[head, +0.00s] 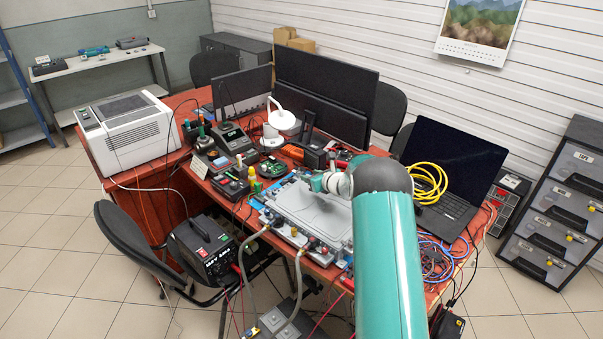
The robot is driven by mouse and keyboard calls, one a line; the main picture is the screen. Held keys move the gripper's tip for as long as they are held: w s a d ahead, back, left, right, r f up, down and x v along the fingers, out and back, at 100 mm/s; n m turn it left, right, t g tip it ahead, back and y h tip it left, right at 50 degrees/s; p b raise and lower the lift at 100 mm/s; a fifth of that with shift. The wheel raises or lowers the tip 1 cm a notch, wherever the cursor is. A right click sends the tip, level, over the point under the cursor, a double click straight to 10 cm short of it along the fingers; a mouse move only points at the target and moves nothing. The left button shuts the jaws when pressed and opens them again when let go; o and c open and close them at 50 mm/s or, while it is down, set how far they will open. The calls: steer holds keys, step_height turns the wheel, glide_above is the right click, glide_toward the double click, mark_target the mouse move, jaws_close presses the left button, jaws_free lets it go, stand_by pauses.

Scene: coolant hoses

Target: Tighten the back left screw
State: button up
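A grey metal unit with a flat lid (308,212) lies on the red desk. Hose fittings line its front edge. My green arm comes in from the lower right, and my gripper (319,183) is over the lid's back edge. The gripper is small here, and its fingertips cannot be made out. The back left screw cannot be picked out at this size. I cannot tell whether the gripper touches anything. My arm covers the right end of the unit.
Two grey hoses (246,262) run from the unit's front down to the floor. A yellow bottle (254,179) and electronics stand left of it. Monitors (325,92) are behind. A laptop (450,165) with a coiled yellow cable (428,180) is at right.

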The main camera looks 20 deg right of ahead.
mark_target(299, 172)
steer(key=x, duration=0.8)
steer(key=shift+w+f, duration=0.25)
steer(key=shift+w, duration=0.1)
